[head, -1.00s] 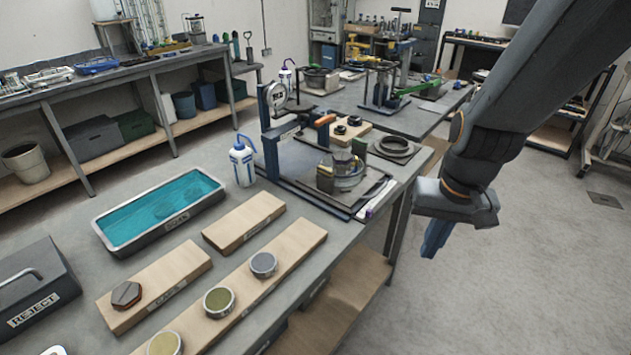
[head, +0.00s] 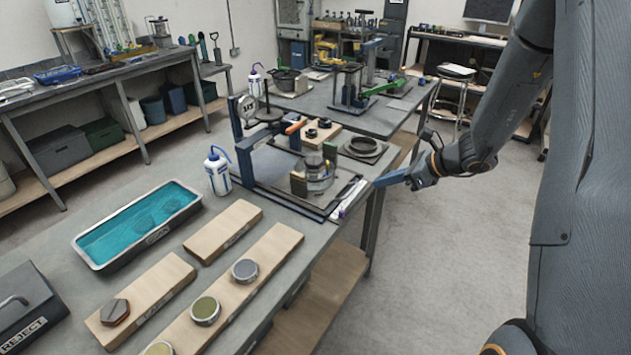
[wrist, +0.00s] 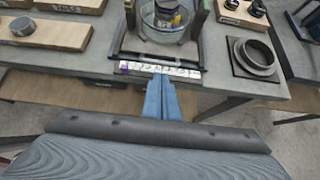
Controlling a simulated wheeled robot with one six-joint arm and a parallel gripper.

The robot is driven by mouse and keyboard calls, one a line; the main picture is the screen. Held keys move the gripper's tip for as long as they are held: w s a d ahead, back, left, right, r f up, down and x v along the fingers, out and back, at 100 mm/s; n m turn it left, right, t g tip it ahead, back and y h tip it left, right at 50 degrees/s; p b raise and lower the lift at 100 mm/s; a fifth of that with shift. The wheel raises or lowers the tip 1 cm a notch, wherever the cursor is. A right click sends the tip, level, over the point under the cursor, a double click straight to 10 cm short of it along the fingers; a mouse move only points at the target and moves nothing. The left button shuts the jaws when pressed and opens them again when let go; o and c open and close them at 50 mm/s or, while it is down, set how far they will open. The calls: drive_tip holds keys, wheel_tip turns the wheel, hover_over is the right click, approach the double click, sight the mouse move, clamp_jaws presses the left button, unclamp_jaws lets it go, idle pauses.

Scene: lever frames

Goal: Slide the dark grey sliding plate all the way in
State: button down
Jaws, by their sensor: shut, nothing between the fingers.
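The dark grey sliding plate (head: 333,192) lies in a dark frame near the bench's right edge, with a round clear-walled vessel (head: 318,174) on it. A white strip with dark marks (wrist: 160,69) runs along the side facing my gripper. My gripper (head: 380,181) is shut and empty, its blue fingers level and pointing left at that side. In the wrist view the fingertips (wrist: 160,80) come up to the white strip near its middle; I cannot tell whether they touch. The plate's far end is partly hidden by the vessel and the posts.
A dial gauge stand (head: 246,108) rises behind the frame. A wash bottle (head: 217,171), a teal-filled tray (head: 140,222) and wooden boards (head: 222,230) stand left. Open floor lies right of the bench.

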sight(322, 170)
drive_tip(key=shift+w+a+f+b, duration=0.9)
drive_tip(key=shift+w+a+b, duration=0.4)
drive_tip(key=shift+w+a, duration=1.45)
drive_tip(key=shift+w+a+f+b, duration=0.85)
drive_tip(key=shift+w+a+b, duration=0.75)
drive_tip(key=shift+a, duration=2.05)
drive_tip(key=shift+w+a+f+b, duration=1)
drive_tip(key=shift+w+a, duration=1.55)
drive_tip(key=shift+a, duration=0.65)
drive_tip(key=shift+s+d+f+p+v, duration=0.1)
drive_tip(key=shift+d+f+p+v, duration=0.2)
drive_tip(key=shift+v, duration=0.85)
drive_tip(key=shift+s+a+f+p+v, duration=0.1)
drive_tip(key=shift+p+v, duration=0.35)
drive_tip(key=shift+v, duration=0.7)
drive_tip(key=shift+s+d+f+p+v, duration=0.1)
drive_tip(key=shift+d+f+p+v, duration=0.2)
drive_tip(key=shift+v, duration=0.8)
drive_tip(key=s+d+r+n+g+h, duration=0.1)
drive_tip(key=s+d+n+h, duration=0.1)
drive_tip(key=s+n, duration=0.6)
drive_tip(key=s+d+r+n+g+h, duration=0.1)
drive_tip(key=s+d+n, duration=0.4)
drive_tip(key=s, duration=0.9)
drive_tip(key=s+d+r+n+g+h, duration=0.1)
drive_tip(key=s+d+n+h, duration=0.3)
drive_tip(key=s+n, duration=0.7)
drive_tip(key=shift+s+r+n+g+h, duration=0.25)
drive_tip(key=shift+n+g+h, duration=0.25)
drive_tip(key=shift+n+g, duration=0.15)
